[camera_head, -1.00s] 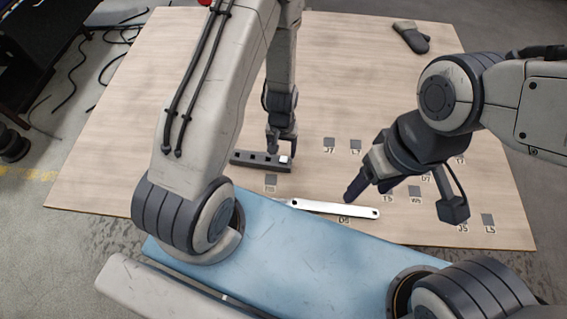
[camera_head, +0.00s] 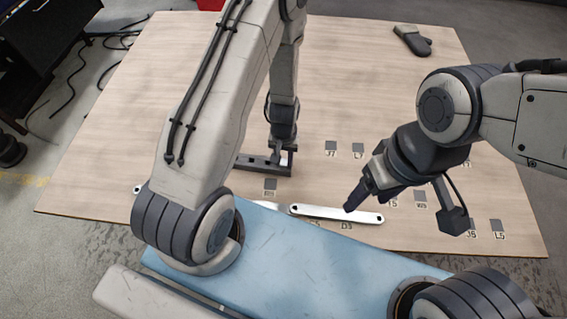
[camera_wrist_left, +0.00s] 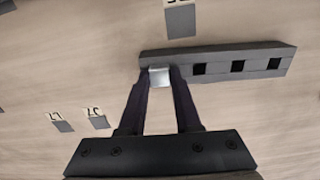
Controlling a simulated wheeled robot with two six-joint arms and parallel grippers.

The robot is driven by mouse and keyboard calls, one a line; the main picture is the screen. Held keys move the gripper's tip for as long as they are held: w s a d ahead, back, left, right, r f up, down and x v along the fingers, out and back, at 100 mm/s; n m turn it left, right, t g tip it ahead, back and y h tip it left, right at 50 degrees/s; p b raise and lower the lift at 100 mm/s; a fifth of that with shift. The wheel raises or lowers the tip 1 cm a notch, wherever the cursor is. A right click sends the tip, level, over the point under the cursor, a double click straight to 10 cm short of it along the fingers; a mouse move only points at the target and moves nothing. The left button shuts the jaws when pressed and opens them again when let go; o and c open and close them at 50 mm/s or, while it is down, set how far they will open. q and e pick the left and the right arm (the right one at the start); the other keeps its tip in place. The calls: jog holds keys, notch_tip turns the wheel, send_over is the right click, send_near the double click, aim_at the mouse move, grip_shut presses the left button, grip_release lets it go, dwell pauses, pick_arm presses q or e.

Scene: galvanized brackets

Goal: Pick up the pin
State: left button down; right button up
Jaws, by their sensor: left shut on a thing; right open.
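The pin (camera_wrist_left: 159,77) shows as a pale silver square at one end of a dark rack (camera_wrist_left: 262,63) with square holes in the left wrist view. My left gripper (camera_wrist_left: 161,72) has its two fingers on either side of the pin and is shut on it. The pin is still at the rack, and its lower part is hidden. In the head view the rack (camera_head: 250,161) lies on the wooden table, and my left gripper (camera_head: 281,165) is down at its right end, covering the pin. My right gripper (camera_head: 356,197) is open and empty, above the white bracket.
A white bracket (camera_head: 320,212) with end holes lies near the table's front edge. Small grey labelled squares (camera_head: 331,146) dot the wooden table (camera_head: 350,80). The table's back middle is clear.

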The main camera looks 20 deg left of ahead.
pick_arm(q)
jog(key=shift+r+p, duration=0.75)
notch_tip(320, 180, up, 3)
jog(key=p, duration=0.3)
jog(key=s+d+r+p, duration=0.1)
jog(key=d+r+p, duration=0.5)
jog(key=d+p, duration=0.4)
pick_arm(e)
notch_tip(320, 180, up, 13)
jog(key=b, duration=0.1)
pick_arm(q)
notch_tip(320, 180, up, 6)
jog(key=m+b, duration=0.2)
jog(key=b, duration=0.3)
send_over(284, 162)
jog(key=a, duration=0.1)
pick_arm(e)
notch_tip(284, 162, down, 5)
jog(key=shift+r, duration=0.1)
pick_arm(q)
jog(key=shift+w+a+r, duration=0.2)
jog(key=shift+w+r, duration=0.1)
jog(key=shift+w, duration=0.05)
pick_arm(e)
jog(key=shift+c, duration=0.4)
